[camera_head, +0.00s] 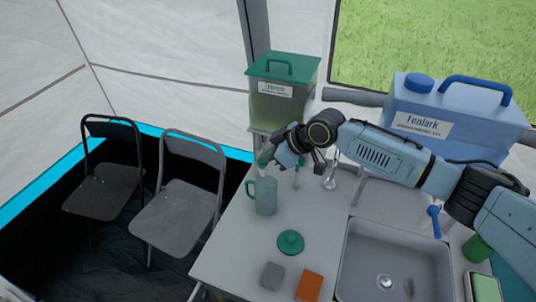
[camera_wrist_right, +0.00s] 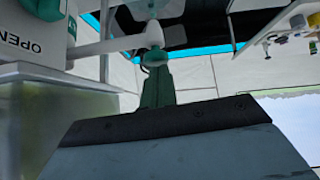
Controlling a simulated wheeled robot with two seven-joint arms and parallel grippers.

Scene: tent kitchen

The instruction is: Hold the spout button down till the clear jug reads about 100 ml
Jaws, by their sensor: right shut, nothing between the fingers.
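The clear jug (camera_head: 265,197), tinted teal with a handle on its left, stands upright on the counter below the green-lidded dispenser (camera_head: 267,110). Its level and marks are too small to read. My right gripper (camera_head: 264,160) is shut and empty, just above the jug at the dispenser's front. In the right wrist view, its green fingertips (camera_wrist_right: 157,85) are close to a pale spout part (camera_wrist_right: 150,38), beside a white piece marked OPEN (camera_wrist_right: 22,42). I cannot tell whether they touch or press the button. My left gripper is out of view.
A blue Fenlark container (camera_head: 440,125) stands at the back right. A tap (camera_head: 330,180) and sink (camera_head: 385,270) are right of the jug. A green lid (camera_head: 290,242), grey block (camera_head: 272,276) and orange block (camera_head: 310,286) lie in front. Two chairs stand left.

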